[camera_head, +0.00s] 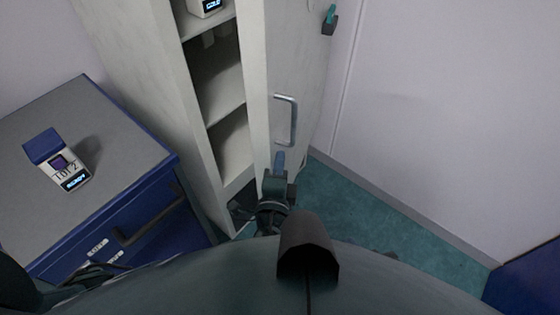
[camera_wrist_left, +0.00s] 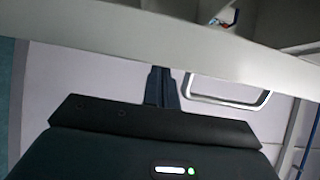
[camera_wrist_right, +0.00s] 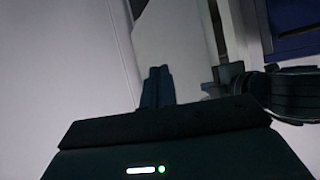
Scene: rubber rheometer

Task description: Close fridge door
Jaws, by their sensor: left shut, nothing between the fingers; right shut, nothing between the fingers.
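The tall pale cabinet (camera_head: 150,75), which I take as the fridge, stands open, and its shelves (camera_head: 218,92) show. Its door (camera_head: 262,60) is swung out to the right and has a silver handle (camera_head: 294,118). My left gripper (camera_head: 279,160) is shut and empty just below the handle; I cannot tell whether it touches the door. In the left wrist view, the handle (camera_wrist_left: 262,101) is right of the closed fingers (camera_wrist_left: 162,86). My right gripper (camera_wrist_right: 157,86) is shut and empty, pointing toward a pale panel (camera_wrist_right: 175,40). Its fingers do not show in the head view.
A blue drawer cabinet (camera_head: 150,222) stands at the left with a small labelled device (camera_head: 68,172) on its grey top. A similar device (camera_head: 205,6) sits on an upper shelf. A pale wall (camera_head: 430,120) and clear green floor (camera_head: 350,215) lie right of the door.

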